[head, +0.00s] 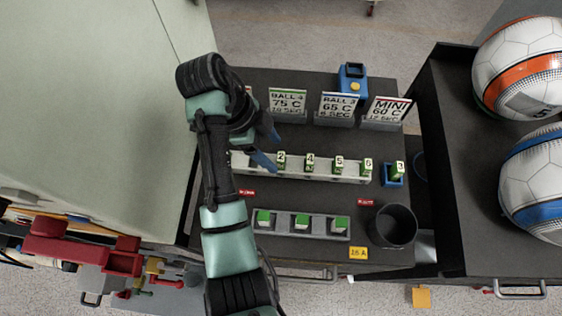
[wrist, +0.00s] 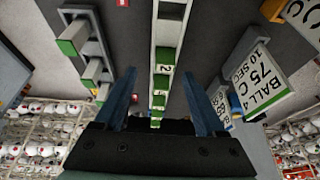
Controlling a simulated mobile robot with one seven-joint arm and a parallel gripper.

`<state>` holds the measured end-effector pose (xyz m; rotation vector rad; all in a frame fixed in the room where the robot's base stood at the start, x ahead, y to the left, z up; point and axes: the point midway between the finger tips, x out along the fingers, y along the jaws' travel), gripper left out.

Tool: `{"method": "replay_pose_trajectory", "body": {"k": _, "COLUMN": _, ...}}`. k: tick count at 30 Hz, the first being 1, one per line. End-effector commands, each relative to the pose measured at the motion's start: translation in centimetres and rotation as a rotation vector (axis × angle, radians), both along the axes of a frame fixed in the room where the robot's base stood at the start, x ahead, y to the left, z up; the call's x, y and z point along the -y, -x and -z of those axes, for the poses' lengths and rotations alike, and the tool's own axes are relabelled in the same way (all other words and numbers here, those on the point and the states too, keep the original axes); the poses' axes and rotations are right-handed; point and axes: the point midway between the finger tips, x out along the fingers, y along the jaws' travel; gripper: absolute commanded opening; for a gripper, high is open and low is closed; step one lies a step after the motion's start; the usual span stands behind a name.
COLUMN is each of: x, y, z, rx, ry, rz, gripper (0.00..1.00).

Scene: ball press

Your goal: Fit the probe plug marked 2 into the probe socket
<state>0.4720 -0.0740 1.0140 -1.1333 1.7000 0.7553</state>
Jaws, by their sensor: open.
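The plug marked 2 (head: 281,158) is green with a white label and stands in the long pale rack (head: 330,174), leftmost of the plugs I can see there. In the wrist view this plug (wrist: 163,69) shows between my fingertips; I cannot tell the gap in depth. My gripper (head: 268,148) is open and empty, its blue fingers just left of plug 2 in the head view. A plug marked 3 (head: 398,169) sits in a small blue block (head: 392,182) right of the rack; this block looks like the probe socket, but no label confirms it.
More numbered plugs, such as 4 (head: 310,162), stand along the rack. A grey tray (head: 302,238) with three green-topped blocks and a black cup (head: 393,226) are in front. Sign cards (head: 338,106) and a blue device (head: 352,78) stand behind. Balls (head: 520,68) lie right.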

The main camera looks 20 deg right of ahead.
Motion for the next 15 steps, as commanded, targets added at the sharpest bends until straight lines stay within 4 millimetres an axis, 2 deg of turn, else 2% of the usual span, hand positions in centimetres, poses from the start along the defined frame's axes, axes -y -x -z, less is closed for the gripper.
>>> {"method": "replay_pose_trajectory", "body": {"k": 9, "x": 1.4, "y": -0.1, "z": 4.0, "rx": -0.004, "ry": -0.001, "rz": 0.001, "gripper": 0.72}}
{"method": "replay_pose_trajectory", "body": {"k": 15, "x": 1.6, "y": 0.0, "z": 4.7, "rx": -0.001, "ry": 0.000, "rz": 0.000, "gripper": 0.72}}
